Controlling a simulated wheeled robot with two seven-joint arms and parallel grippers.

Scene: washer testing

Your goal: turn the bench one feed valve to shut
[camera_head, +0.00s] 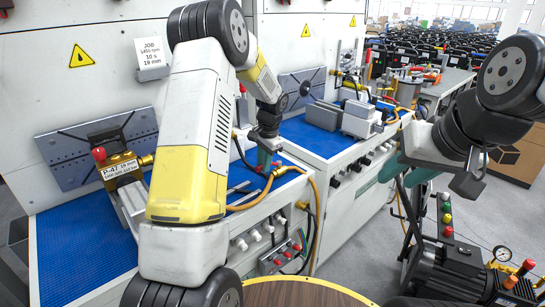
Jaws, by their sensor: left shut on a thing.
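My left arm crosses the middle of the view. Its gripper (265,160) points down at the right edge of the left bench's blue top and is shut on the feed valve (281,171). The valve shows as a brass fitting with a bit of red, joined to an orange hose (300,170). The fingers hide most of the handle, so I cannot tell its angle.
A brass pump labelled P-47 (120,168) sits on the left bench's blue mat (85,245). Switches and a red-button box (280,258) line the bench front. A second bench (345,165) stands behind. A motor unit with a gauge (460,272) is at lower right. A round wooden top (300,293) is nearest.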

